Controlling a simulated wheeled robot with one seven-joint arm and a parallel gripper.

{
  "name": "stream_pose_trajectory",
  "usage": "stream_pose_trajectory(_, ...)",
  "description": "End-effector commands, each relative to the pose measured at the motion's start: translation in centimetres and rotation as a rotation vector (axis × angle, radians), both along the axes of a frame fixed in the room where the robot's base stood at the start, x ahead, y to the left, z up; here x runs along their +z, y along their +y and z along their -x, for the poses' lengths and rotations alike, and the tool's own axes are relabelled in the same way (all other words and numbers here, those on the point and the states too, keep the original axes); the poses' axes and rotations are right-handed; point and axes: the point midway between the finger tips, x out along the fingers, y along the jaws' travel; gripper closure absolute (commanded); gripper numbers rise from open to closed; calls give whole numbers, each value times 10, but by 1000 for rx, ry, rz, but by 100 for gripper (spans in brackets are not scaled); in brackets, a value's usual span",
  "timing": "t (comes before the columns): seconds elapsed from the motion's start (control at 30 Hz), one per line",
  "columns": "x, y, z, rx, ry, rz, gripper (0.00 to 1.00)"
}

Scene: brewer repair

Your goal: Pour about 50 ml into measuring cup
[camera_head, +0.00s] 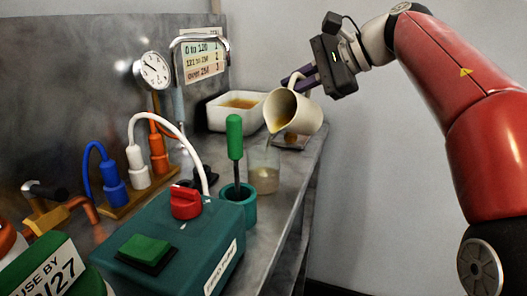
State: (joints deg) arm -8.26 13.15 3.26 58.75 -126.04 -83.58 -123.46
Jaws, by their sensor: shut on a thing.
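My gripper (300,77) is shut on the handle of a cream-coloured jug (308,113). The jug is tilted to the left, with brownish liquid inside near its mouth. A thin stream appears to fall from its lip into the clear measuring cup (264,165) below. The measuring cup stands upright on the metal bench and holds some cloudy, pale brown liquid in its lower part. Its markings are too small to read. The jug's lip is above the cup and apart from it.
A white tub (228,117) with amber liquid stands behind. A teal holder (238,212) with a green-handled tool stands just left of the cup. A teal box (172,250) with a red knob is in front. The bench's right edge is close to the cup.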

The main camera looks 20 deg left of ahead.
Motion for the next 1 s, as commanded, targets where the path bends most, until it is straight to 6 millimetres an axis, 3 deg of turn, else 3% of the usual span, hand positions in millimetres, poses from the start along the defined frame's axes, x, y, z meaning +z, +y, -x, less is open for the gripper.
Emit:
stream_pose_trajectory(0.87,5,2,4,0,-45,19,100)
stream_pose_trajectory(0.93,-2,-1,-2,-3,6,-1,100)
stream_pose_trajectory(1.0,-23,-8,-15,-7,177,-79,100)
